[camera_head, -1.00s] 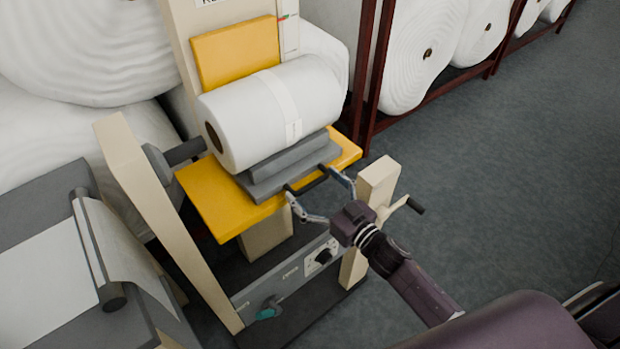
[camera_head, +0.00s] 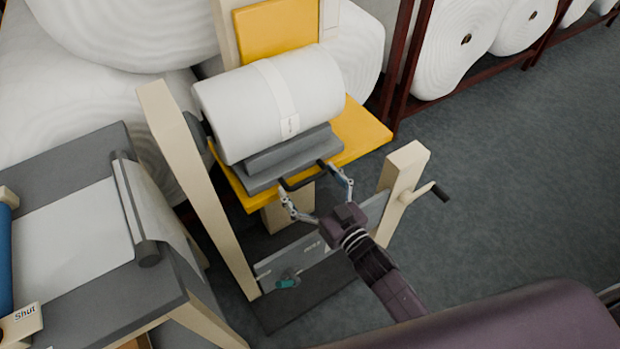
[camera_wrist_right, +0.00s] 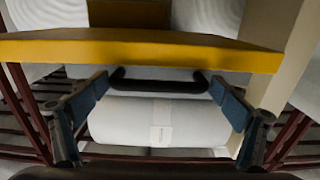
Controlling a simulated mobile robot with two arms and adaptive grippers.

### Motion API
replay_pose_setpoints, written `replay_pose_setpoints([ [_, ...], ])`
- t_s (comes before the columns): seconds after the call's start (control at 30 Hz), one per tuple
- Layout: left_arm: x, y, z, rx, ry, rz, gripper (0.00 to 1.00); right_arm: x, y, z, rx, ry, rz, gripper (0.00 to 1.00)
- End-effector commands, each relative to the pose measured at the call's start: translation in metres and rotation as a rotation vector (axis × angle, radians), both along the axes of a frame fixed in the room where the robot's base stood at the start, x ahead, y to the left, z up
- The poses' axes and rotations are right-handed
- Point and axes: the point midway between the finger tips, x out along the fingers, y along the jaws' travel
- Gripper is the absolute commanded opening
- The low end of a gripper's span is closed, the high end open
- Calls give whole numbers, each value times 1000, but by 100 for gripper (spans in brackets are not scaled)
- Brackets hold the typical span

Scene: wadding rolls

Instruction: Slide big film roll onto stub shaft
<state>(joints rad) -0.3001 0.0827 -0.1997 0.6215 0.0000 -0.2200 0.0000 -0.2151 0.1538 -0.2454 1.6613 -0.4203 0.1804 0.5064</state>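The big white film roll (camera_head: 240,103) lies on its side on a grey cradle (camera_head: 290,156) on the yellow platform (camera_head: 362,130). It also shows in the wrist view (camera_wrist_right: 120,125). The roll's left end is close to the dark flange (camera_head: 194,130) on the beige upright. The stub shaft and core hole are hidden, so how far the shaft is inside cannot be seen. My right gripper (camera_head: 316,190) is open, its fingers on either side of the cradle's black handle (camera_wrist_right: 160,84), very near its ends; contact cannot be told. My left gripper is out of view.
A beige post with a crank (camera_head: 432,192) stands right of my right gripper. Left is a grey machine table (camera_head: 70,290) with a sheet and bar. Large white rolls stand behind and on dark red racks (camera_head: 400,75). The floor at right is clear.

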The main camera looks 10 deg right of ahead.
Motion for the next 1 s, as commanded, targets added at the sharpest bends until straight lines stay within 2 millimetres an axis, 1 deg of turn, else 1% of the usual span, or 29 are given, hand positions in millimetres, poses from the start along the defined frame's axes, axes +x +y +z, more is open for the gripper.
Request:
replay_pose_setpoints([
  [0.03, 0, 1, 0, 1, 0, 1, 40, -3, 5, -2, 3, 3, 8, 99],
  [0.07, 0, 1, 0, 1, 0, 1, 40, -3, 4, -2, 3, 3, 7, 100],
  [0.33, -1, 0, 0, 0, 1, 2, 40, -2, 3, -2, 2, 4, 5, 100],
  [0.47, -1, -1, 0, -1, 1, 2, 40, -9, 0, -3, 1, 6, 4, 100],
  [0.57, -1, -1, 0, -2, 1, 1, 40, -20, -5, -3, 0, 5, 4, 100],
  [0.8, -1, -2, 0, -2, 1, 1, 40, -65, -21, -3, 0, 6, 4, 100],
  [1.0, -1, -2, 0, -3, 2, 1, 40, -95, -32, -3, 1, 7, 4, 100],
])
